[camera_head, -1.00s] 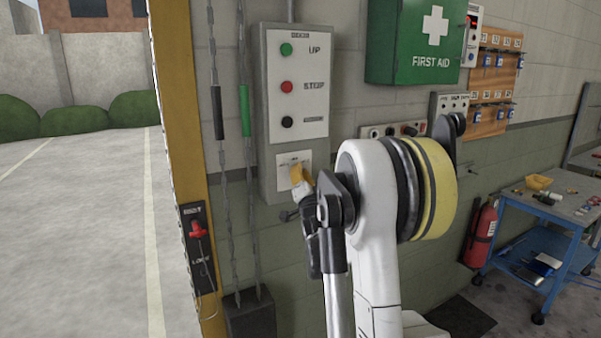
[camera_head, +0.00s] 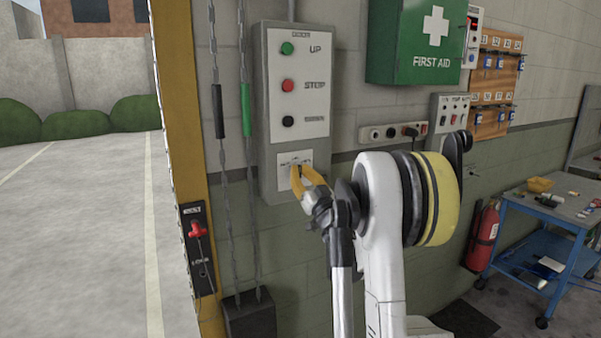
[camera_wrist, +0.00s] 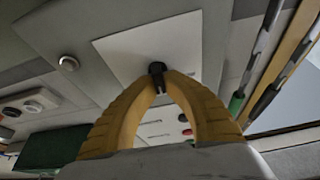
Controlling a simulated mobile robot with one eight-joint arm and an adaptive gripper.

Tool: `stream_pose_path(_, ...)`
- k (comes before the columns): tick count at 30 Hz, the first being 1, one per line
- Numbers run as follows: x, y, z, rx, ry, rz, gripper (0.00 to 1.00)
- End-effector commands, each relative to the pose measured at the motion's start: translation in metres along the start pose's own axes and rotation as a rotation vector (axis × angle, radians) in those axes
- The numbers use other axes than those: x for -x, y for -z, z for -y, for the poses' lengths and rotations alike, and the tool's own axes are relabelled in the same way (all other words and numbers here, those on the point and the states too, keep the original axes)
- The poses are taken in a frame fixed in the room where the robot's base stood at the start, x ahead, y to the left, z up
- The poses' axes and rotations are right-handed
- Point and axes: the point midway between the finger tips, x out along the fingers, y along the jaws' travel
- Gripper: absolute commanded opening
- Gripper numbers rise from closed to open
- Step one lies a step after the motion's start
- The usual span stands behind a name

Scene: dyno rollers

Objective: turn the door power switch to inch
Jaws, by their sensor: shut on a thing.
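The grey door control box (camera_head: 265,125) hangs on the wall with green, red and black buttons under the word DOOR. The door power switch sits on the white plate (camera_head: 288,158) at its bottom. The plate's small lettering is too blurred to read. In the wrist view the switch is a small black knob (camera_wrist: 157,70) on the white plate (camera_wrist: 150,48). My gripper (camera_head: 306,178), with yellow fingers, is at the plate. In the wrist view its fingertips (camera_wrist: 160,85) are closed on the black knob. The knob's pointing direction cannot be told.
Two hanging chains (camera_head: 238,190) run close left of the box. A red key switch (camera_head: 197,230) is on the yellow door post (camera_head: 185,120). A socket strip (camera_head: 392,133), first aid box (camera_head: 418,42) and blue cart (camera_head: 545,230) stand to the right.

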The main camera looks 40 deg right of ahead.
Motion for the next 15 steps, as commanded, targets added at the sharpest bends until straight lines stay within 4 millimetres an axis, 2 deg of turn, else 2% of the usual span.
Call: stream_pose_path(15,-0.0009,-0.0008,0.0024,0.453,0.187,0.002,0.00)
